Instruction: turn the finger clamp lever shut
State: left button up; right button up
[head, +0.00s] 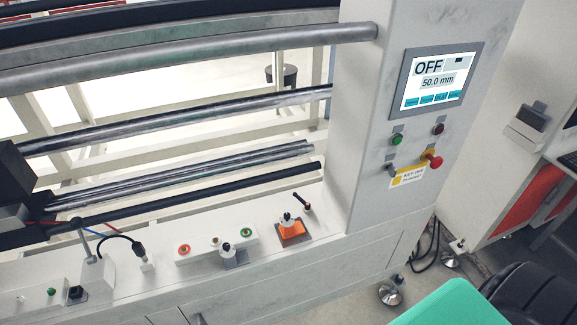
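A short black lever (301,202) sticks up at a slant from the white machine ledge in the head view, near the foot of the control column. It looks like the finger clamp lever, but its exact clamping position cannot be told. Just left of and in front of it, an orange block (291,231) sits on a grey plate with a black-and-white knob (287,217) on top. Whether the lever joins this block is not clear. Neither of my grippers shows in the view.
The control column carries a screen (438,78) reading OFF and 50.0 mm, with a red emergency button (432,160) below. A white button box (215,243) and a small grey fixture (233,257) stand left of the orange block. Rollers (180,120) run behind the ledge.

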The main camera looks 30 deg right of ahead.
aim_at(308, 204)
jog(key=z, duration=1)
